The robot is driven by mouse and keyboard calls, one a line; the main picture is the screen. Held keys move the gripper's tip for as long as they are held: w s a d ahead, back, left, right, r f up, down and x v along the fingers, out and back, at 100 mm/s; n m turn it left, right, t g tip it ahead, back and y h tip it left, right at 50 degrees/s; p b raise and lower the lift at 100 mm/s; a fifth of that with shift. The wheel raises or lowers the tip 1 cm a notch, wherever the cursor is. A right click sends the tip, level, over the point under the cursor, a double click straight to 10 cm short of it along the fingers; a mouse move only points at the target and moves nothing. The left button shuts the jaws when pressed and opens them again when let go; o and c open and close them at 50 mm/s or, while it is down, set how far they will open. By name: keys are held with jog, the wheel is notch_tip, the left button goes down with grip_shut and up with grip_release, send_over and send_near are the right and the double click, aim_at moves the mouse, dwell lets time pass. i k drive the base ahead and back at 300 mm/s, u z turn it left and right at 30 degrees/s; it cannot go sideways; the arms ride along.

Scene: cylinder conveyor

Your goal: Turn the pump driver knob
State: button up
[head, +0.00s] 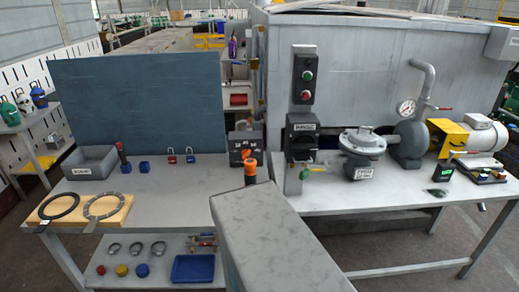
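A black control box (302,137) with a small white label and a dark front is mounted on a grey post, beside the large grey tank. Its label is too small to read surely, and I cannot tell whether it is the pump driver. A dark box (236,150) with light markings stands left of the post, partly hidden by orange parts. My grey arm rises from the bottom centre towards these boxes. An orange and black part, apparently my gripper (250,166), shows beyond the arm's far end, in front of the dark box. Its fingers are not clear, and contact cannot be told.
A button box (307,76) with green and red buttons is above the black box.

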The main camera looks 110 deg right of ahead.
aim_at(245, 154)
jog(key=u, duration=0.25)
jog(key=k, duration=0.5)
jog(key=z, duration=2.1)
jog(key=i, duration=1)
jog(key=z, duration=0.1)
jog(key=k, duration=0.35)
jog(key=z, duration=0.1)
